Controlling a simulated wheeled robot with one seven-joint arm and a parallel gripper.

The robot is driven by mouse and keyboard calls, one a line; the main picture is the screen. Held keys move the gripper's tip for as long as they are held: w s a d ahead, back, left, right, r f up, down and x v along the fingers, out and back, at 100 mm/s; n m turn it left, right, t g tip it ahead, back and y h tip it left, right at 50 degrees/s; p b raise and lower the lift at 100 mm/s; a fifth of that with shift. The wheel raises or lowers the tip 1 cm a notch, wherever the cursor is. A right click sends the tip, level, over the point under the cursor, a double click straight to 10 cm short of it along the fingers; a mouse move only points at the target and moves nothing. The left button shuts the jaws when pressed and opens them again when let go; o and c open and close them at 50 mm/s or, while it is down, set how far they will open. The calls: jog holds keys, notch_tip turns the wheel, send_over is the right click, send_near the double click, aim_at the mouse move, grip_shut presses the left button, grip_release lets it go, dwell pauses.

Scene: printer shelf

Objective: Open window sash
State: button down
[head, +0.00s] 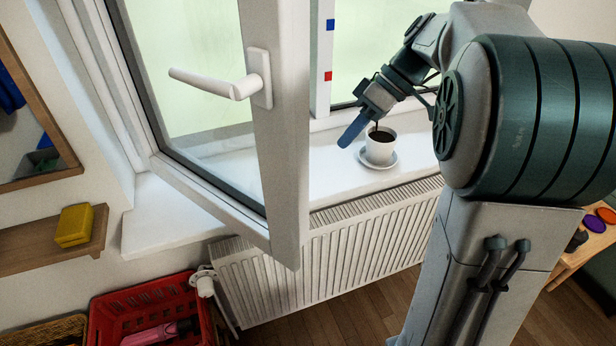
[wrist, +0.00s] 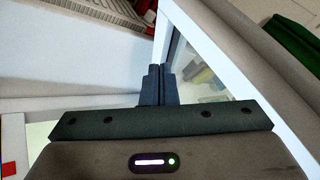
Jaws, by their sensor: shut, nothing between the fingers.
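The white-framed window sash (head: 283,150) stands swung inward into the room at an angle, away from the window frame (head: 322,60). Its white handle (head: 215,85) sticks out level to the left. My gripper (head: 352,132) is shut and empty, above the sill on the right side of the sash. Its dark blue fingers point down and left, apart from the handle. In the wrist view my closed fingers (wrist: 155,85) appear beside the sash's white edge (wrist: 205,55), with glass to their right. I cannot tell whether they touch it.
A white cup (head: 381,150) of dark liquid stands on a saucer on the sill (head: 330,180), close to my fingers. A radiator (head: 340,245) is below. A red crate (head: 190,292) stands on the floor, lower left. A yellow block (head: 73,225) sits on a wooden shelf (head: 35,250).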

aim_at(307, 183)
jog(key=shift+s+a+f+p, duration=0.4)
jog(key=shift+s+a+f, duration=0.3)
jog(key=shift+a+f, duration=0.6)
jog(key=shift+s+a+f+p, duration=0.4)
jog(key=shift+s+a+f, duration=0.25)
jog(key=shift+a+f, duration=0.7)
jog(key=shift+s+a+f+p, duration=0.4)
jog(key=shift+s+a+f, duration=0.3)
jog(key=shift+a+f, duration=0.6)
jog(key=shift+a+r, duration=0.15)
jog(key=shift+r, duration=0.05)
jog(key=shift+a, duration=0.1)
